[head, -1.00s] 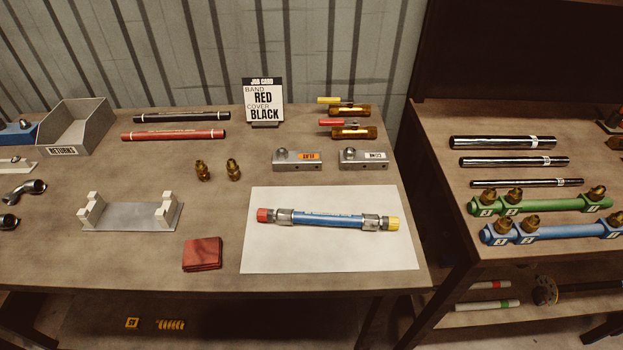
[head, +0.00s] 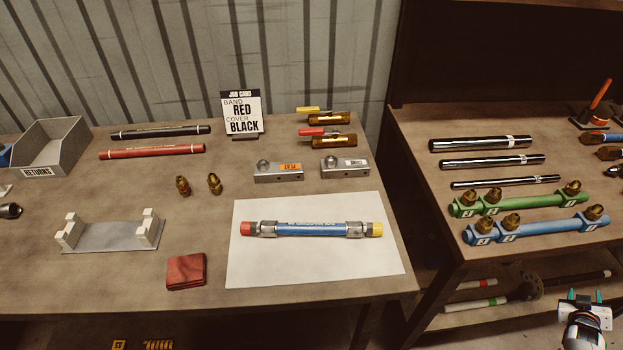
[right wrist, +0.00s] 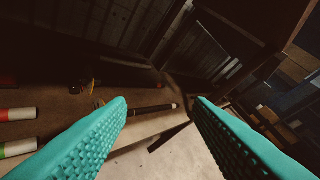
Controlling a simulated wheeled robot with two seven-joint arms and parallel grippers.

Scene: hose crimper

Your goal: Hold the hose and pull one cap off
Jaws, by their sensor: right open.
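The blue hose (head: 311,229) lies on a white sheet (head: 370,268) on the workbench, with metal fittings at both ends. A red cap (head: 246,229) is on its left end and a yellow cap (head: 376,229) on its right end. My right gripper (head: 581,296) is at the lower right of the head view, well away from the hose and beside the right bench. In the right wrist view its teal fingers (right wrist: 160,112) are spread apart with nothing between them. My left gripper is not in view.
A grey cradle (head: 112,237) and a folded red cloth (head: 186,272) lie left of the sheet. Metal blocks (head: 278,176) and brass fittings (head: 183,186) sit behind it. A job card (head: 241,114) stands at the back. The right bench (head: 420,170) holds rods and manifolds, with a gap between benches.

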